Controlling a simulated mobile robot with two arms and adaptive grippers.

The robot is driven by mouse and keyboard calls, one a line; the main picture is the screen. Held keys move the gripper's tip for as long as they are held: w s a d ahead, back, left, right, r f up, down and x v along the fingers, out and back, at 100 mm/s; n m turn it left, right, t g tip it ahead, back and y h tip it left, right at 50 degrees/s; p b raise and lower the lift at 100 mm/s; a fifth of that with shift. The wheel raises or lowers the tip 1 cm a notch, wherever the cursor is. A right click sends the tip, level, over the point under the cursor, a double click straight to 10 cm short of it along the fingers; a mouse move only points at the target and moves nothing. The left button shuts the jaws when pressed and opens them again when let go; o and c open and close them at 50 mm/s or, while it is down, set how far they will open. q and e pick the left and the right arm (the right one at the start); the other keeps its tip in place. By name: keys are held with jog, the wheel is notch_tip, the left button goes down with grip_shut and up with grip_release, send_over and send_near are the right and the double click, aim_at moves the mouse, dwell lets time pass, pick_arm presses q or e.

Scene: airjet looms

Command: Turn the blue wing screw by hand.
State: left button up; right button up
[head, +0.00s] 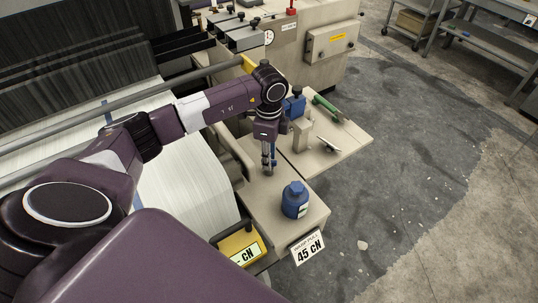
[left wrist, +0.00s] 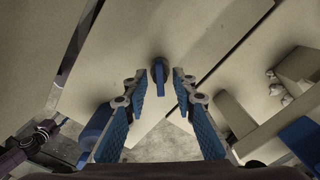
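The blue wing screw (left wrist: 159,79) shows in the left wrist view as a narrow upright blue tab on a dark round base, set in a beige surface. My left gripper (left wrist: 160,82) is open, with blue-padded fingers on either side of the screw. A gap shows between each fingertip and the tab; I cannot tell the exact height difference. In the head view my left gripper (head: 268,167) points down over the beige machine table, and the fingers largely hide the screw there. My right gripper is in neither view.
A blue bottle (head: 295,199) stands near the gripper on the table. A beige bracket (head: 301,132) stands behind, with a green-handled tool (head: 326,108) beyond. A yellow display box (head: 241,246) is at the front left. White fabric (head: 187,195) lies left; floor to the right is open.

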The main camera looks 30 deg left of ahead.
pick_arm(q)
jog(key=shift+r, duration=0.15)
notch_tip(320, 180, up, 6)
jog(key=p, duration=0.4)
jog(key=shift+p, duration=0.35)
notch_tip(320, 180, up, 12)
dwell(0.5)
